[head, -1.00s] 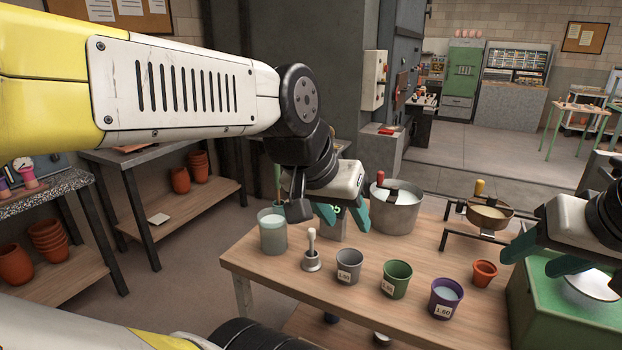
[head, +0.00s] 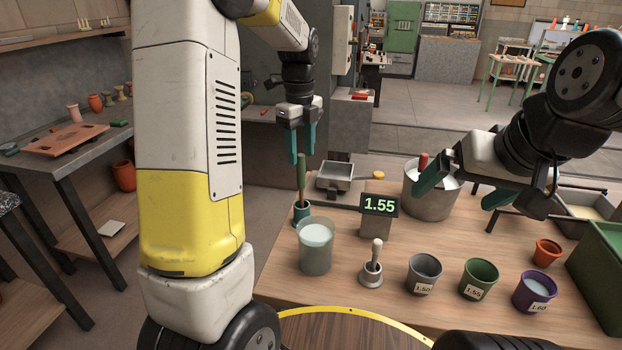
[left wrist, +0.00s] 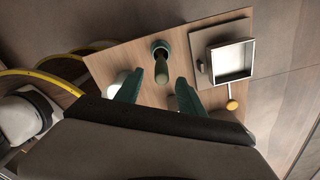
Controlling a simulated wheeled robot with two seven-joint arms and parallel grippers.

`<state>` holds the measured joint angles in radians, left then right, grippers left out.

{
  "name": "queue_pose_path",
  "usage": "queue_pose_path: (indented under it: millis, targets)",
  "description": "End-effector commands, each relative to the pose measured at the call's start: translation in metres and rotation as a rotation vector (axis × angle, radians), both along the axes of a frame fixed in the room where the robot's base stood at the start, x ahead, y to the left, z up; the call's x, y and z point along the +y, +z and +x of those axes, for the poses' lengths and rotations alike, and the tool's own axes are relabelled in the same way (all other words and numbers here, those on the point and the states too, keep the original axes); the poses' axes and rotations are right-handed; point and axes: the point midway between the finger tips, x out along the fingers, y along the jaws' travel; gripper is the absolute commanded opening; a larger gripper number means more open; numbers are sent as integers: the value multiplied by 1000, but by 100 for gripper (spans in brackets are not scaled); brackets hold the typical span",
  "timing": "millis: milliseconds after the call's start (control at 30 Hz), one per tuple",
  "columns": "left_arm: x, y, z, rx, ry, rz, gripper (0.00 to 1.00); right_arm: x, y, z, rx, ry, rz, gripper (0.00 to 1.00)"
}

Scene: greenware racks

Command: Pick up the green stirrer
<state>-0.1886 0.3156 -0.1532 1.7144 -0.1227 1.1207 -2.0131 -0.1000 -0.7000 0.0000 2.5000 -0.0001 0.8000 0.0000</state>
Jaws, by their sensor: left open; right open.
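The green stirrer (head: 301,174) stands upright in a small dark green holder (head: 301,211) at the table's far left corner. My left gripper (head: 302,160) is open, pointing down directly above the stirrer, with its fingertips near the stirrer's top. In the left wrist view the stirrer (left wrist: 161,72) shows end-on in its holder (left wrist: 160,48), between and a little beyond the open fingers (left wrist: 156,88). Nothing is between the fingers' pads that I can see gripped. My right gripper (head: 456,191) is open and empty, near the grey pot at the right.
A glass jar of pale liquid (head: 316,246) stands just in front of the holder. A scale display reading 1.55 (head: 380,206), a metal tray (head: 335,177) and a grey pot (head: 430,200) are to the right. Labelled cups, including a green one (head: 478,279), line the front.

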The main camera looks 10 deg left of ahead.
Motion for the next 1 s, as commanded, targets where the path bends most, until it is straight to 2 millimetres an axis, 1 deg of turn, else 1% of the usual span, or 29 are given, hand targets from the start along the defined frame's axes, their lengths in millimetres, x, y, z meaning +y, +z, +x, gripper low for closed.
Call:
queue_pose_path:
  millis: [333,500,600,700,867,900,967,1000]
  targets:
    - [-1,-38,1,6,-22,3,46,0,0,0,0,0,0,100]
    - [-1,-64,1,7,-21,3,46,0,0,0,0,0,0,100]
    - [-1,-75,1,6,-20,3,46,0,0,0,0,0,0,100]
    - [-1,-79,1,6,-19,2,46,0,0,0,0,0,0,100]
    - [-1,-79,2,3,-19,2,46,0,0,0,0,0,0,100]
    - [-1,-79,2,3,-19,2,44,0,0,0,0,0,0,100]
    - [-1,-79,2,3,-19,2,33,0,0,0,0,0,0,100]
    - [-1,-79,2,3,-19,2,25,0,0,0,0,0,0,100]
